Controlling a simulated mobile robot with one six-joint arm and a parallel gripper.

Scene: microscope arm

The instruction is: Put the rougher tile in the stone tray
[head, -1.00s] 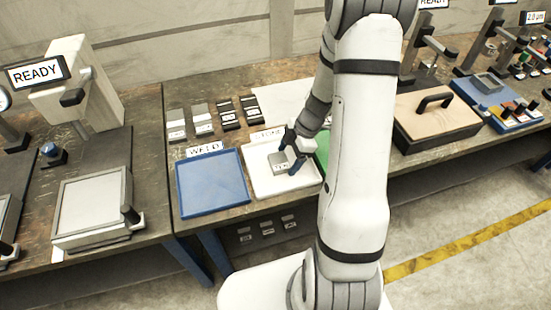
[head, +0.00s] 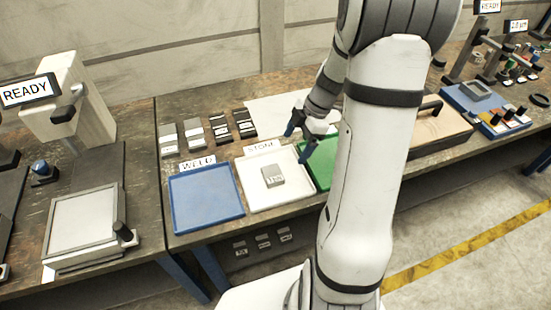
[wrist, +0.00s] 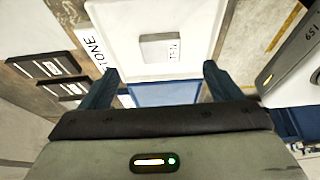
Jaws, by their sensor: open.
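A grey tile (head: 273,175) with a white label lies flat in the white tray (head: 258,200) behind which the "STONE" sign (head: 263,146) stands. In the wrist view the tile (wrist: 160,48) lies on the tray floor, clear of the fingers. My gripper (head: 298,138) is open and empty, raised above and to the right of the tile, near the edge between the white and green trays. In the wrist view its blue fingers (wrist: 158,85) are spread apart with nothing between them. The tile's roughness cannot be told here.
A blue tray (head: 206,198) with a "WELD" sign (head: 197,163) is left of the white tray; a green tray (head: 318,170), partly hidden by my arm, is right. Several tiles (head: 194,135) lie behind. A READY instrument (head: 80,110) stands left.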

